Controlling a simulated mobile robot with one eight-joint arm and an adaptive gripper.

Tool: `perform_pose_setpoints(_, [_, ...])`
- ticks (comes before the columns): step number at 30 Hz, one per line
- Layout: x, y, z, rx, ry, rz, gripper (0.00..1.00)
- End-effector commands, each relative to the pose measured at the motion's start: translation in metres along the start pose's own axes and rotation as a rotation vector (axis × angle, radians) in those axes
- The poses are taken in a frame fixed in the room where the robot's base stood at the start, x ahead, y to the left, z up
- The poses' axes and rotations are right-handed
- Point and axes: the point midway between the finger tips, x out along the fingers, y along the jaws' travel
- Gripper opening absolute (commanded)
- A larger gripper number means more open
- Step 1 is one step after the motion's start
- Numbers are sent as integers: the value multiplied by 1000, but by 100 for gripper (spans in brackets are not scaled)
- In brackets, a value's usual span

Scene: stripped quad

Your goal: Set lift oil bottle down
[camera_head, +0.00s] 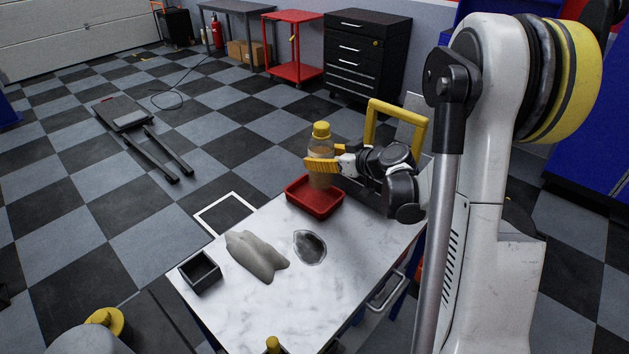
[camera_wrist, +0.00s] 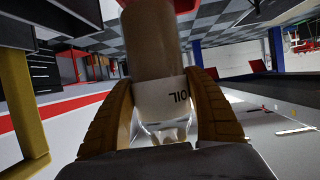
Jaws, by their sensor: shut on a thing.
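The lift oil bottle (camera_head: 320,146) has a yellow cap and a translucent brownish body, and it stands upright. My gripper (camera_head: 321,165) is shut around its middle, with yellow fingers on either side. In the wrist view, the bottle (camera_wrist: 153,45) fills the space between the two fingers, and an "OIL" label shows. The bottle's lower end overlaps the red tray (camera_head: 315,212) on the white-topped table (camera_head: 330,285). I cannot tell whether its base touches the tray floor.
A grey cloth (camera_head: 257,256), a dark oval patch (camera_head: 310,247) and a small black open box (camera_head: 200,273) are on the table. A yellow frame (camera_head: 422,135) rises behind my gripper. The tabletop's front right part is clear.

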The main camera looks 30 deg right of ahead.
Motion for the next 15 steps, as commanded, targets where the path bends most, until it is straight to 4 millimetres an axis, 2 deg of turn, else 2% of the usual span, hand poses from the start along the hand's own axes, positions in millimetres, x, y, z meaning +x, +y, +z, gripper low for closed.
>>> perform_pose_setpoints(3, [9, -16, 8, 0, 1, -1, 21])
perform_pose_setpoints(6, [11, -21, 10, 1, 2, 1, 21])
perform_pose_setpoints(10, [15, -22, 18, 1, 1, 2, 21])
perform_pose_setpoints(15, [25, -22, 43, 1, 1, 2, 21])
